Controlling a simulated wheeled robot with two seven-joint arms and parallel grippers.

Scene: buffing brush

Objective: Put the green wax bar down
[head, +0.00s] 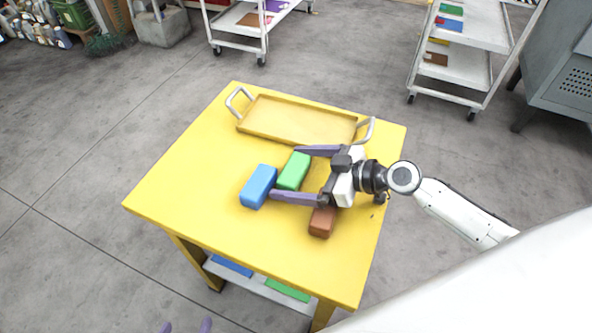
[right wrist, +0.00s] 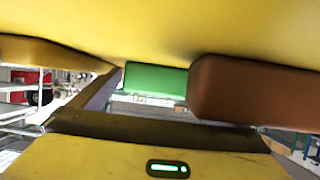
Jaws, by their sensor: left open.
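The green wax bar (head: 294,171) lies at the tabletop near the middle of the yellow table (head: 180,170), just right of the blue bar (head: 259,186). The tips of my left gripper (head: 186,326) show at the bottom edge of the head view, apart and empty, away from the table.
A brown bar (head: 323,222) lies beside my right gripper's lower finger; it looms close in the right wrist view (right wrist: 245,90). The blue bar is close to that fingertip. An empty yellow tray (head: 262,134) with handles lies at the back. The table's left side is clear.

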